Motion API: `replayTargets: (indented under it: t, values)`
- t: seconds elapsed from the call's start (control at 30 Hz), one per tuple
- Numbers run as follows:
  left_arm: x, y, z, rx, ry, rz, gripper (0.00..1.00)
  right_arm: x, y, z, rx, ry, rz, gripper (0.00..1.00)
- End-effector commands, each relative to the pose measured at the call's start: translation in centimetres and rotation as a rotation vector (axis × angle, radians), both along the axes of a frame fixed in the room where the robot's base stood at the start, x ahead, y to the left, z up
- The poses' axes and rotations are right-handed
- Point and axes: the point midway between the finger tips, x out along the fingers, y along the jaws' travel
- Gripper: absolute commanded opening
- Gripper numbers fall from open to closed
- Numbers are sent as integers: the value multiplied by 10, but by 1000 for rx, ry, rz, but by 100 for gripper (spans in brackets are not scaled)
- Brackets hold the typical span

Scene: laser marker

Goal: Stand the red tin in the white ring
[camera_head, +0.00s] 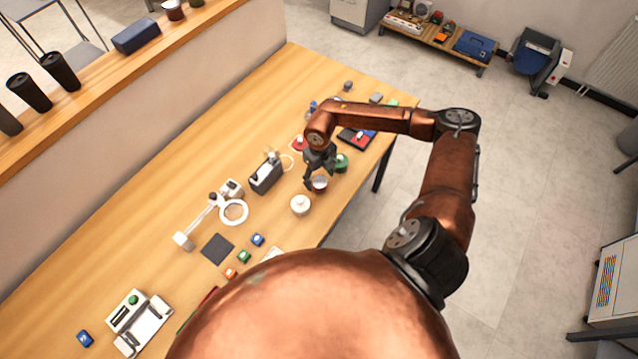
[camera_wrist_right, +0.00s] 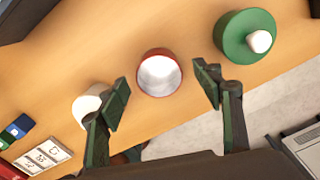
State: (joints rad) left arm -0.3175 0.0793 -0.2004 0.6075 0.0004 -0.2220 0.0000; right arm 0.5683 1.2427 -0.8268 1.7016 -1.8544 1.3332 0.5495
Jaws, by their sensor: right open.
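The red tin (camera_head: 319,187) stands upright on the wooden table, its pale round top facing up. In the right wrist view the red tin (camera_wrist_right: 159,73) appears as a red rim around a whitish face, between and slightly beyond the fingertips. My right gripper (camera_head: 317,174) is open and empty, pointing down close to the tin; its spread fingers also show in the right wrist view (camera_wrist_right: 165,88). I cannot tell exact height or contact. A thin white ring (camera_head: 291,164) lies on the table beside a dark grey device, left of the gripper. My left gripper is not in view.
A white lidded pot (camera_head: 300,204) stands close to the tin, and a green round thing with a white knob (camera_head: 341,162) on its other side. A dark grey device (camera_head: 266,176) and a white magnifier lamp (camera_head: 233,212) stand to the left. The table edge is near.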

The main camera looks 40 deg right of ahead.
Motion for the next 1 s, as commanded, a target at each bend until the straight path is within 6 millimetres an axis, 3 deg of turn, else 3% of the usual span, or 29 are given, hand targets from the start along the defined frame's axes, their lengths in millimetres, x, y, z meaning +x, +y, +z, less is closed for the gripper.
replayTargets:
  t: [0.2,0.4,0.8,1.0]
  values:
    - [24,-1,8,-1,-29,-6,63,-2,2,-29,2,1,1,60]
    - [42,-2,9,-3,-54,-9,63,-1,2,-33,1,0,4,60]
    - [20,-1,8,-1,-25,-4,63,-1,2,-32,2,0,5,36]
    - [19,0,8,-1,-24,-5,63,-1,2,-32,2,0,5,22]
